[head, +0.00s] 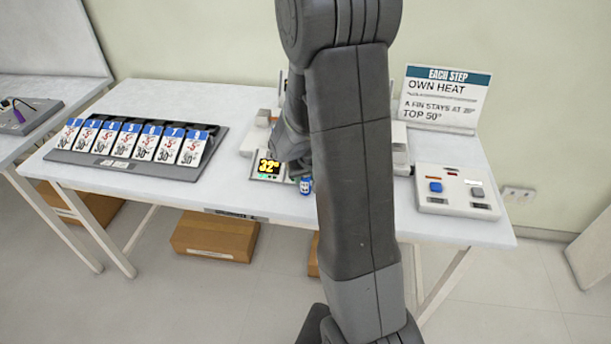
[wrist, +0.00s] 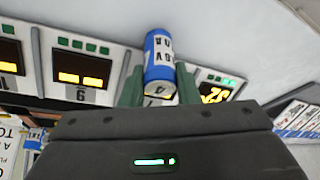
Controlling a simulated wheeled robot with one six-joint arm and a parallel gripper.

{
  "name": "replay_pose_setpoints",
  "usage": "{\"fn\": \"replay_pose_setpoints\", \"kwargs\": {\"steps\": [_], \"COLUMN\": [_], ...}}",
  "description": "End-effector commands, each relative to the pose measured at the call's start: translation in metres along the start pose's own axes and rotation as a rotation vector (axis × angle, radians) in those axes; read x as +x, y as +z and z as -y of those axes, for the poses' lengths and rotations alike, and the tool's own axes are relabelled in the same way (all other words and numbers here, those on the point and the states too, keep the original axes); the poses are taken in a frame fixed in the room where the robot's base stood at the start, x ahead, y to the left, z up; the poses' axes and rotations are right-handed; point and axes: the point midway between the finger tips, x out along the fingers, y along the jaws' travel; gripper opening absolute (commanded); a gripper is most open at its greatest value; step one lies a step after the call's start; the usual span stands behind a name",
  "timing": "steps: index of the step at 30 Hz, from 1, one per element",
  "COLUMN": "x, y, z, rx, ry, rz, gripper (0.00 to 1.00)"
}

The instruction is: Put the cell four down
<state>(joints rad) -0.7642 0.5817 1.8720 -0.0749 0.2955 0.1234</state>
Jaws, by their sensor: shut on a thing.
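A blue and white cell (wrist: 159,58) is between the two green fingers of my gripper (wrist: 160,88) in the wrist view. A dark "4" shows on its near end. My gripper is shut on it. In the head view the cell's blue body (head: 306,186) shows low beside my arm, close to the front of the device with the lit display (head: 269,168). That display reads 32°. My arm hides the fingers and much of the device there. I cannot tell whether the cell touches anything below it.
A dark rack (head: 82,158) of several numbered cards lies on the left of the white table (head: 240,100). A box with a blue button (head: 435,187) and a sign (head: 440,98) stand on the right. The wrist view shows more lit displays (wrist: 80,72) beside the cell.

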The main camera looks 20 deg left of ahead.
Motion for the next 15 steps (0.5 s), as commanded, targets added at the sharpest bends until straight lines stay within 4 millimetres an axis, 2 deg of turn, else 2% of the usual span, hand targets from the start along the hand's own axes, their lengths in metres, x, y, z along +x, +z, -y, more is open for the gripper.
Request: {"fn": "replay_pose_setpoints", "kwargs": {"steps": [2, 3, 6, 15], "x": [0.0031, 0.0018, 0.0015, 0.0003], "y": [0.001, 0.0006, 0.0006, 0.0001], "z": [0.0, 0.0, 0.0, 0.0], "rx": [0.0, 0.0, 0.0, 0.0], "ry": [0.0, 0.0, 0.0, 0.0], "rz": [-0.001, 0.0, 0.0, 0.0], "gripper": [0.03, 0.34, 0.5, 0.5]}}
